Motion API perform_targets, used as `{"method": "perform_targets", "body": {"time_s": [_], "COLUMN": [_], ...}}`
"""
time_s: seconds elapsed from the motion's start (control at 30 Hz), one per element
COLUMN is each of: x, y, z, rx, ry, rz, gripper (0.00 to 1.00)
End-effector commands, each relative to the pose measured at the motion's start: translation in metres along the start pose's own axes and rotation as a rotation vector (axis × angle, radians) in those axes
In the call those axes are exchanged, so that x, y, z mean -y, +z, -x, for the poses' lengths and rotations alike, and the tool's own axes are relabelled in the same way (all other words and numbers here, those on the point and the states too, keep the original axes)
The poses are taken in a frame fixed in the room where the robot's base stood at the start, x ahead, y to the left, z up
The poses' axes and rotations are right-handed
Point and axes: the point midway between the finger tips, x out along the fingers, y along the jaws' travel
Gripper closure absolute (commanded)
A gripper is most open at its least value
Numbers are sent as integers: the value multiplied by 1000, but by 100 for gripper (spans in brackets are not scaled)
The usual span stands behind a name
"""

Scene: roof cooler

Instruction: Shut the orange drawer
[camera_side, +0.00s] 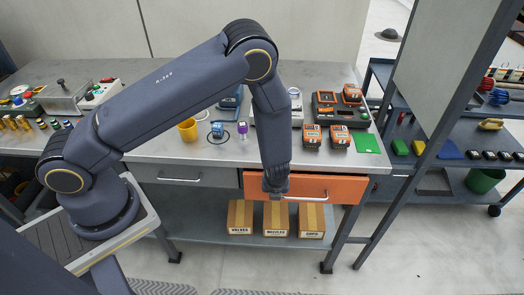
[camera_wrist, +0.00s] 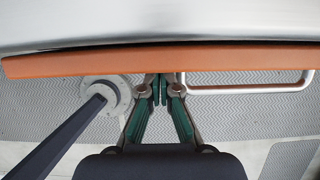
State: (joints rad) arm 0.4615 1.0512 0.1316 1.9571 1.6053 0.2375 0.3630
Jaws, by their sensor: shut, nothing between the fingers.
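The orange drawer (camera_side: 335,190) is under the right part of the worktop, with a pale bar handle on its front. In the wrist view its orange front (camera_wrist: 90,63) runs across as a strip close to the grey worktop edge, with a narrow dark gap showing at the left. The handle (camera_wrist: 250,89) sticks out at the right. My gripper (camera_side: 275,191) is in front of the drawer, left of the handle's middle. In the wrist view my gripper (camera_wrist: 160,90) is shut and empty, its tips at the drawer front beside the handle's left end. Contact is hard to tell.
A grey drawer (camera_side: 195,177) is left of the orange one. Cardboard boxes (camera_side: 275,219) stand on the shelf below. The worktop (camera_side: 185,152) holds a yellow cup (camera_side: 187,131), orange battery packs (camera_side: 312,136) and a green pad (camera_side: 366,143). The floor in front is clear.

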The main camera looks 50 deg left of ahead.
Motion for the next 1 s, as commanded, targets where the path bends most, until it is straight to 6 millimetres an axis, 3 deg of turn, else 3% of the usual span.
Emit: {"method": "perform_targets", "body": {"time_s": [0.5, 0.67, 0.83, 1.0], "x": [0, 0, 1, 2], "y": [4, -6, -36, -32], "z": [-2, 2, 17, 62], "rx": [0, -1, 0, 1], "ry": [0, 0, -2, -5], "rz": [0, -4, -4, 4], "gripper": [100, 100, 100, 100]}}
